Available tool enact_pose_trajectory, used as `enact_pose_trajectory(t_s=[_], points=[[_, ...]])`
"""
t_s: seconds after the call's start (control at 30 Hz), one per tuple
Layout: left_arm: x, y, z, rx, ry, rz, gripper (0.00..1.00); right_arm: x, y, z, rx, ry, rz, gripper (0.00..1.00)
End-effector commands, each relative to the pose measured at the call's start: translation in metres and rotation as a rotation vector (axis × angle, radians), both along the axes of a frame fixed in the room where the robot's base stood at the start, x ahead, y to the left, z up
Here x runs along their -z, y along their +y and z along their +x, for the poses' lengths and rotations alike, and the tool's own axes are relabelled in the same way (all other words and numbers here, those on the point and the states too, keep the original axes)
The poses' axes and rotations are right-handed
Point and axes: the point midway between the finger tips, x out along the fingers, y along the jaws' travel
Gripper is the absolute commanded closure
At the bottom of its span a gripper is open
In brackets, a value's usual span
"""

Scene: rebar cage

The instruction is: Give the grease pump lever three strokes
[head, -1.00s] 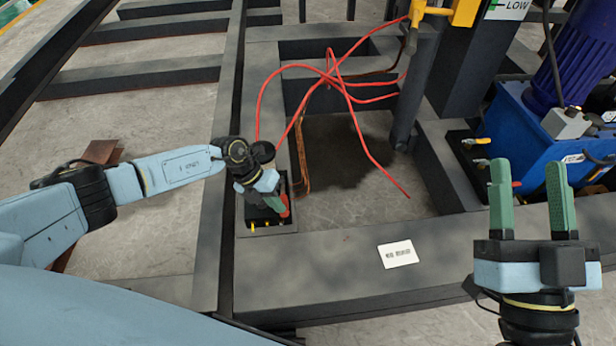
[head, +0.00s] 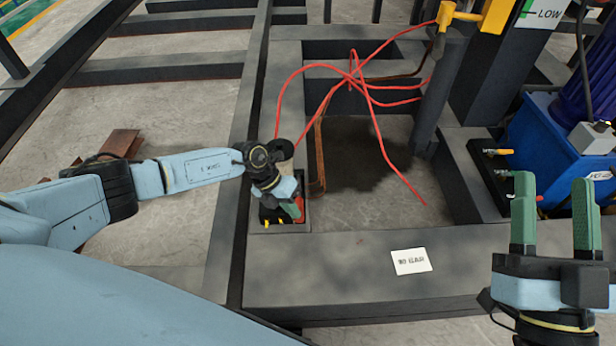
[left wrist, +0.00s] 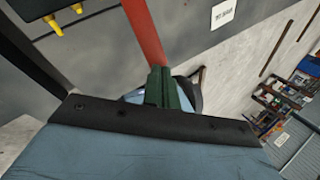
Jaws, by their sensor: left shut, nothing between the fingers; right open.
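The grease pump (head: 267,224) is a dark unit with yellow fittings, set at the left end of the dark frame in the head view. Its yellow fittings (left wrist: 55,25) also show at the top left of the left wrist view. A red lever (left wrist: 145,32) runs down from the top of that view to my left fingertips. In the head view only a bit of the red lever (head: 300,206) shows beside my left gripper (head: 290,210). My left gripper is shut and empty, its green fingers (left wrist: 161,88) touching or just overlapping the lever's end. My right gripper (head: 553,180) is open and empty.
Thin red hoses (head: 355,85) loop over the frame opening behind the pump. A white label (head: 411,262) lies on the front beam. A dark post (head: 437,95) and a blue tank (head: 555,140) stand at the right. The front beam is otherwise clear.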

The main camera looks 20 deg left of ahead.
Motion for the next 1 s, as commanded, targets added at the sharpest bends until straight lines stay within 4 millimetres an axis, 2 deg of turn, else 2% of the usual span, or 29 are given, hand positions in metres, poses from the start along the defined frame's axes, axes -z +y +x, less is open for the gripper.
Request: enact_pose_trajectory(t_s=[0.43,0.7,1.0], points=[[0.006,-0.002,-0.002,0.0,0.0,-0.001,1.0,0.002,0.0,0.0,0.0,0.0,0.0,0.49],[0.018,-0.004,-0.006,0.0,0.0,-0.001,1.0,0.006,0.0,0.0,0.0,0.0,0.0,0.49],[0.018,-0.004,-0.006,0.0,0.0,0.0,1.0,0.006,0.0,0.0,0.0,0.0,0.0,0.49]])
